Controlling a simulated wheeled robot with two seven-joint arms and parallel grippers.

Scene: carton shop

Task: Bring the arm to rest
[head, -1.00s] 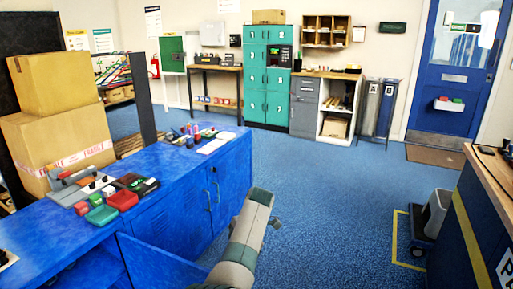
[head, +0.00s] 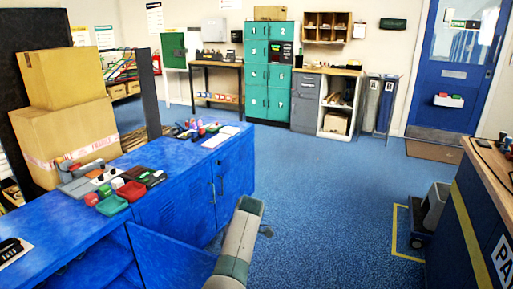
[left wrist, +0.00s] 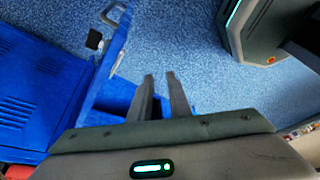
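My left arm (head: 236,245) reaches up from the bottom middle of the head view, beside the blue cabinet's open door. In that view the gripper itself is mostly hidden behind the arm. In the left wrist view, the left gripper (left wrist: 160,77) shows two dark fingers with a gap between them and nothing held. They are over blue floor, close to the edge of a blue cabinet panel (left wrist: 108,75). I cannot tell whether they touch it. My right gripper is in neither view.
A blue cabinet counter (head: 95,222) runs along the left, with an open door (head: 165,262), red (head: 131,190) and green (head: 111,205) trays, and cardboard boxes (head: 65,77). A wooden-topped counter (head: 492,165) and a small trolley (head: 432,215) stand right. The middle floor is clear.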

